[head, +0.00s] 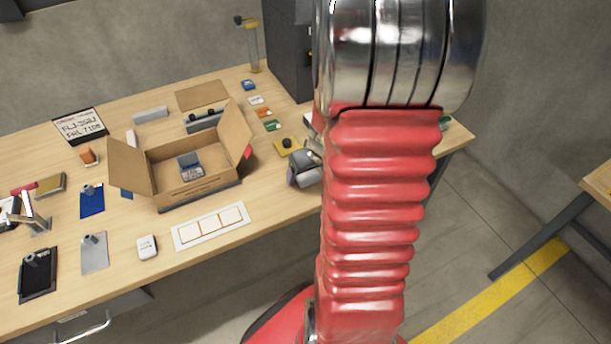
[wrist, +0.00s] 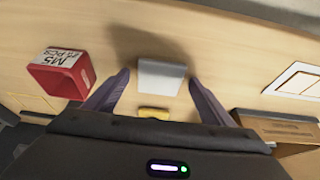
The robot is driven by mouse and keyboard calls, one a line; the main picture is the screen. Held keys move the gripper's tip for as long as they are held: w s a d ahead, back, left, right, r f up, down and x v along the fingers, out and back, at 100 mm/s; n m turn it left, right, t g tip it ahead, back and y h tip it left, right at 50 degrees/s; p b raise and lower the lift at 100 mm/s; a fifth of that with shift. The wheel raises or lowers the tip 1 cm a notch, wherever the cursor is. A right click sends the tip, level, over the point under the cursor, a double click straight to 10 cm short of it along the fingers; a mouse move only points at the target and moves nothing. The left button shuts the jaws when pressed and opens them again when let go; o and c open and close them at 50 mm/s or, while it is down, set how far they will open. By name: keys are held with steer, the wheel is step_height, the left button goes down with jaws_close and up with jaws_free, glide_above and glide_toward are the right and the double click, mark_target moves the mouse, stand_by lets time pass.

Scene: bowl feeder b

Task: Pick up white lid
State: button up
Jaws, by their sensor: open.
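The white lid (wrist: 161,77) lies flat on the table in the wrist view, a pale square piece. My gripper (wrist: 160,80) is open, with one dark finger on each side of the lid and a gap to it on both sides. I cannot tell how high the fingertips are above the table. In the head view my gripper (head: 304,169) is partly behind my red arm, at the table's front edge right of the cardboard box. The lid is hidden there.
A red M5 box (wrist: 62,75) stands left of my gripper in the wrist view. A yellow piece (wrist: 153,113) lies just below the lid. The cardboard box (head: 200,193) and a white framed tray (head: 211,227) are to the left in the head view.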

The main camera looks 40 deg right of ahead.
mark_target(308, 176)
steer(key=c, duration=1.1)
steer(key=shift+c, duration=0.2)
step_height(308, 176, up, 10)
stand_by(0.4)
stand_by(0.4)
